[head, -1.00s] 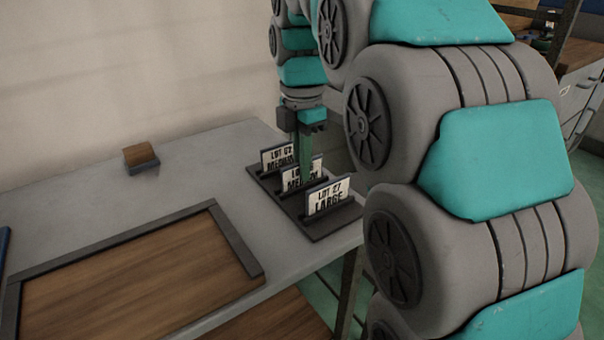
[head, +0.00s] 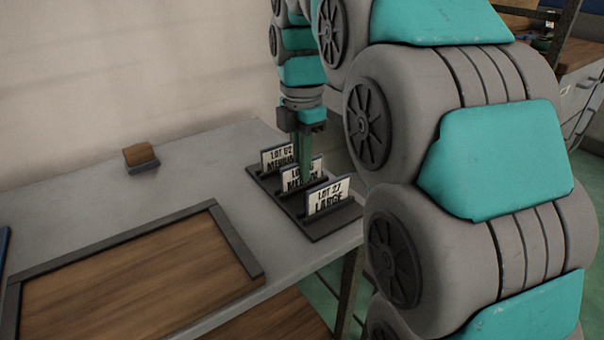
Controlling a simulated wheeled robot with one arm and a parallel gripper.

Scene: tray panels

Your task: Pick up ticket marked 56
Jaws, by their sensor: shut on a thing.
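Three white tickets stand upright in a dark slotted rack (head: 318,229) on the grey table. The front ticket (head: 328,196) reads LOT 27 LARGE. The back ticket (head: 274,158) reads LOT 02 or similar, MEDIUM, partly covered. The middle ticket (head: 293,181) seems to read MEDIUM; its lot number is mostly hidden by my gripper, so I cannot read 56 clearly. My gripper (head: 305,168) points down over the rack and is shut on the middle ticket's upper part. That ticket still stands in the rack.
A framed wooden tray panel (head: 140,285) lies on the table at the front left. A small brown block on a dark holder (head: 141,157) stands near the back wall. Table between them is clear. My arm covers the right side.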

